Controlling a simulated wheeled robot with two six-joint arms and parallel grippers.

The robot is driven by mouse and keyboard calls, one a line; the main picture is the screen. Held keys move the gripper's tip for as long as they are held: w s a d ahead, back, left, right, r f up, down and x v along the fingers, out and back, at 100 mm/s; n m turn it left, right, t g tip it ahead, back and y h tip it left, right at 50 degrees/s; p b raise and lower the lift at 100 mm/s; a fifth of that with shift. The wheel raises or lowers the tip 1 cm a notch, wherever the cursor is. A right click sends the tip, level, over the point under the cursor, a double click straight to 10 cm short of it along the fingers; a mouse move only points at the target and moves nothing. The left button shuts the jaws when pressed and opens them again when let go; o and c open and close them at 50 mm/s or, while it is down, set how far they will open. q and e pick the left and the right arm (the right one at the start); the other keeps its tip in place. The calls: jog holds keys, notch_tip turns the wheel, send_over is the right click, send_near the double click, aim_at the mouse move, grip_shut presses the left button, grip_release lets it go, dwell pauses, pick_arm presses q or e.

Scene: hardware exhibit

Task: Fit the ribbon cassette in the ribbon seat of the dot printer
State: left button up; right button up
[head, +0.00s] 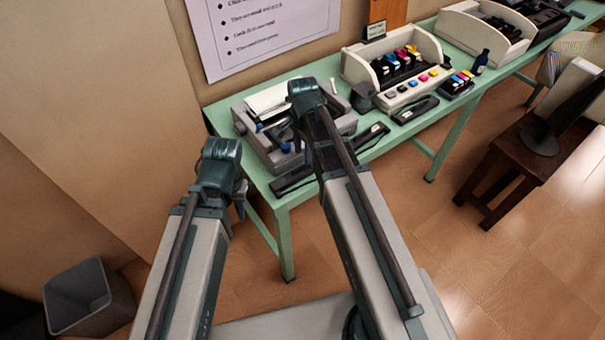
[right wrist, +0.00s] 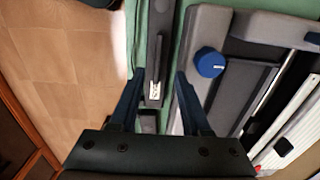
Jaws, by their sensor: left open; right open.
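The grey dot printer (head: 268,150) sits at the left end of the green table, partly hidden by my right arm. Its side and blue knob (right wrist: 210,62) show in the right wrist view. A long dark ribbon cassette (right wrist: 154,50) with a pale label lies on the table beside the printer, in line with the gap between my right fingers. My right gripper (right wrist: 158,95) is open and empty; in the head view its fingers (head: 291,142) are mostly hidden by the arm. My left gripper (head: 240,203) is open in front of the table's left end, largely hidden by its wrist. The ribbon seat is not clear.
Similar dark long pieces lie along the table's front edge (head: 292,180), (head: 372,136), (head: 415,109). A beige printer with coloured cartridges (head: 405,60) stands further right. A grey bin (head: 85,300) is on the floor at left. A brown stool (head: 510,165) stands right of the table.

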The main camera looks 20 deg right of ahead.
aim_at(302, 165)
jog(key=f+b, duration=0.4)
jog(key=f, duration=0.1)
jog(key=shift+s+a, duration=0.15)
jog(key=shift+s, duration=0.1)
jog(key=shift+r, duration=0.1)
grip_shut()
